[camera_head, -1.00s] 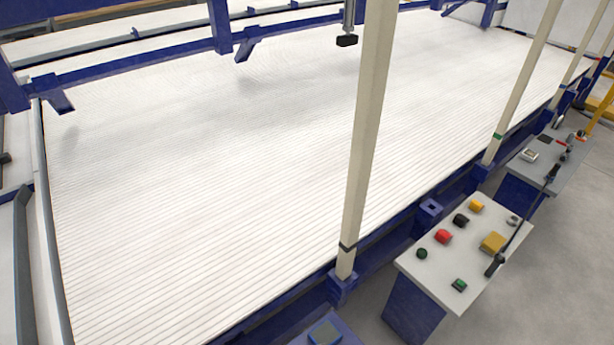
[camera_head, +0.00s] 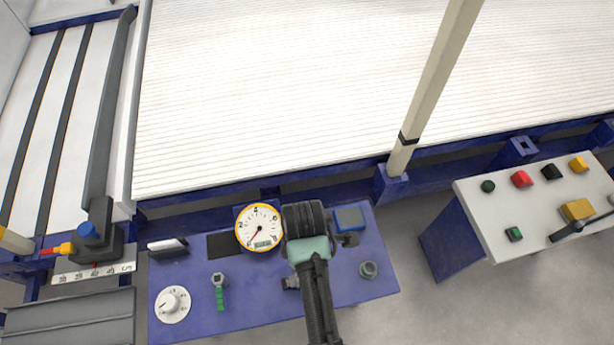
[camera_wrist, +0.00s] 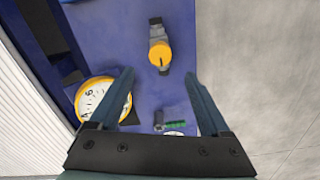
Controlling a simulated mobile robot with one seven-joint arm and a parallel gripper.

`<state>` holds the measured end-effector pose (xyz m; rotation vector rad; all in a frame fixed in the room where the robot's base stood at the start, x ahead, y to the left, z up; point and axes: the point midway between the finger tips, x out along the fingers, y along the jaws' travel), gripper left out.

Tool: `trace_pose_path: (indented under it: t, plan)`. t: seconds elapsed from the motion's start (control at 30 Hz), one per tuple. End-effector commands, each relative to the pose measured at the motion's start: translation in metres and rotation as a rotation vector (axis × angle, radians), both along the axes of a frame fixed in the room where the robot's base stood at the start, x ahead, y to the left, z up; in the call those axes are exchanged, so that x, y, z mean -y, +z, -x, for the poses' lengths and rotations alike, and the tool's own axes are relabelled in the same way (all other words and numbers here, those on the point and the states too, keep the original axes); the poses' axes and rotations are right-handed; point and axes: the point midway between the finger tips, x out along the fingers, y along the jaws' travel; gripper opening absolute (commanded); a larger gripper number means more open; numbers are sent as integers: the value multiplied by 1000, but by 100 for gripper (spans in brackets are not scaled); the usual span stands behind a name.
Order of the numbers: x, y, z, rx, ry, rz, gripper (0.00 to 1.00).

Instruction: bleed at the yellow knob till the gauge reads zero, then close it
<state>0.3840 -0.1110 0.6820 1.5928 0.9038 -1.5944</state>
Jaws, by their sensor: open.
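The yellow knob (camera_wrist: 159,54) sits on a grey valve body on the blue panel in the wrist view. It has a thin dark mark on its face. My gripper (camera_wrist: 159,76) is open, its two fingers apart with the knob between and just beyond the tips in the picture; I see no contact. The round gauge (camera_head: 259,228) has a yellow rim; its red needle points to the lower left, near the low end of the scale, but the exact reading is too small to tell. It also shows in the wrist view (camera_wrist: 97,97). In the head view my arm hides the knob.
The blue panel (camera_head: 240,318) also holds a white dial (camera_head: 172,304), a green-handled valve (camera_head: 219,290), a blue-topped box (camera_head: 349,219) and a grey round fitting (camera_head: 368,270). A button console (camera_head: 541,214) stands at the right. The white slatted bed (camera_head: 290,90) lies behind.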

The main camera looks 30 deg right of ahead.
Motion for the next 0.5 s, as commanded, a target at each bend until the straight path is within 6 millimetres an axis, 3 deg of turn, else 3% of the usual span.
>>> trace_pose_path:
  t: [0.03,0.2,0.5]
  plan:
    - [0,-15,2,-5,-1,-2,81]
    - [0,-50,1,-4,-2,-1,81]
    - [0,-83,1,-1,-3,-1,81]
